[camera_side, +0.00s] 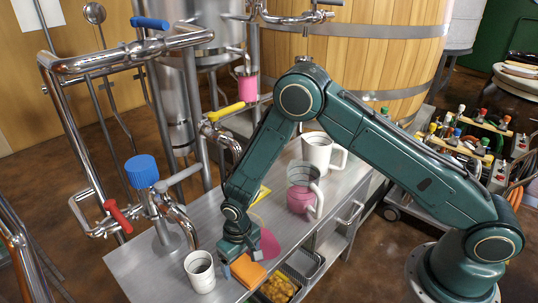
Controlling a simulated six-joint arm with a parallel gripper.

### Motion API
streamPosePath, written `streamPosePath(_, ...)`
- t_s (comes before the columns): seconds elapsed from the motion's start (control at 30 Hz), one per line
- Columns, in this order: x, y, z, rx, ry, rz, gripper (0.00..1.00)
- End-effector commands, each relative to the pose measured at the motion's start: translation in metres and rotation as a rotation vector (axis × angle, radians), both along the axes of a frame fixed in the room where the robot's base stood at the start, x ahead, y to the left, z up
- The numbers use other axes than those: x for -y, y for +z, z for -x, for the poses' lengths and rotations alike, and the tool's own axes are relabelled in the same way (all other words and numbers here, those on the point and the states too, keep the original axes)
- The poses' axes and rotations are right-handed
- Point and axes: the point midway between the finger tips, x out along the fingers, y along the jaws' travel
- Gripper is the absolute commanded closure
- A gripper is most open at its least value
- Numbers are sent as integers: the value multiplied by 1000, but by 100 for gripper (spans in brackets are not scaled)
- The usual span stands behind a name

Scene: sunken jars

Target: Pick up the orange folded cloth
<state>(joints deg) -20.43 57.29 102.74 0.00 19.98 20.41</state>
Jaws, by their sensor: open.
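The orange folded cloth (248,271) lies on the metal bench near its front edge. My gripper (226,259) points down just behind and left of the cloth, close to its upper left corner. Its jaws are open. I cannot tell from this view whether a finger touches the cloth. Part of the cloth's back edge is hidden by the gripper.
A white cup (200,272) stands close on the left. A pink disc-like item (269,244) lies behind the cloth. A pink and clear mug (302,200) and a white mug (318,150) stand further back. Pipes and a blue-capped valve (142,171) rise on the left.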

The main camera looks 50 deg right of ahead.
Motion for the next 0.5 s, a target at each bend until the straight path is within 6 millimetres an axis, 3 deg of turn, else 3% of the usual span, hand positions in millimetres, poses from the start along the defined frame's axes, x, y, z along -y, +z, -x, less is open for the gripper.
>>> streamPosePath(0.2,0,-15,1,-1,0,0,15)
streamPosePath(0.5,0,-16,0,0,0,0,15)
